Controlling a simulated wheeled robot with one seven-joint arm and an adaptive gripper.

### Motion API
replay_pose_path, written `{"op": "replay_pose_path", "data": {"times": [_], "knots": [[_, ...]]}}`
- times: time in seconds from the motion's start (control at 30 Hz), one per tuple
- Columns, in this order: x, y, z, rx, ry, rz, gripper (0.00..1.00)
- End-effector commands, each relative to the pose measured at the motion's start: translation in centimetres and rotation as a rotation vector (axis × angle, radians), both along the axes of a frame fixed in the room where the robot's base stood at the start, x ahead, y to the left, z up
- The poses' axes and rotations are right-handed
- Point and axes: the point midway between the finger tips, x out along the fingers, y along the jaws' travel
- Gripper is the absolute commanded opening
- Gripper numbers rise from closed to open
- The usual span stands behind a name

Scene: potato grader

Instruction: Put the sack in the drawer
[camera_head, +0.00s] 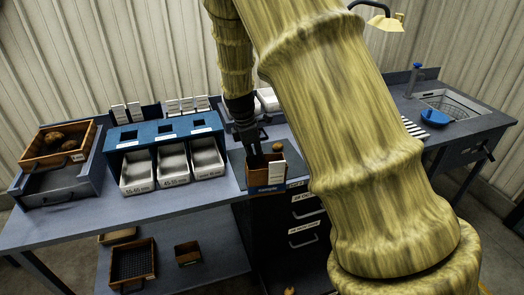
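My gripper (252,152), dark and small in this view, points down just above a small brown wooden box (255,181) with a blue label and a white card at its front. I cannot tell whether its fingers are open or shut, or whether they touch the box. No sack can be made out; part of the bench is hidden behind my arm. Dark drawers with pale handles and white labels are under the bench, an upper drawer (310,197) and a lower drawer (304,240). They appear shut, and their right side is hidden by my arm.
A blue rack (165,129) with white bins (173,165) stands left of my gripper. A wooden crate of potatoes (83,154) sits farther left. A sink (455,103) and blue scoop (436,117) are at right. More crates (132,262) sit on the lower shelf.

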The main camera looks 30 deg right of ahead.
Motion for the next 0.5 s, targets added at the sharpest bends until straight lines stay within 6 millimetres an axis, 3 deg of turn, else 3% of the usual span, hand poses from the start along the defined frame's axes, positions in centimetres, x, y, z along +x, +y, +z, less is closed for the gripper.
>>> {"op": "replay_pose_path", "data": {"times": [0.5], "knots": [[-1.7,10.7,-4.9,0.002,0.003,-0.608,0.0]]}}
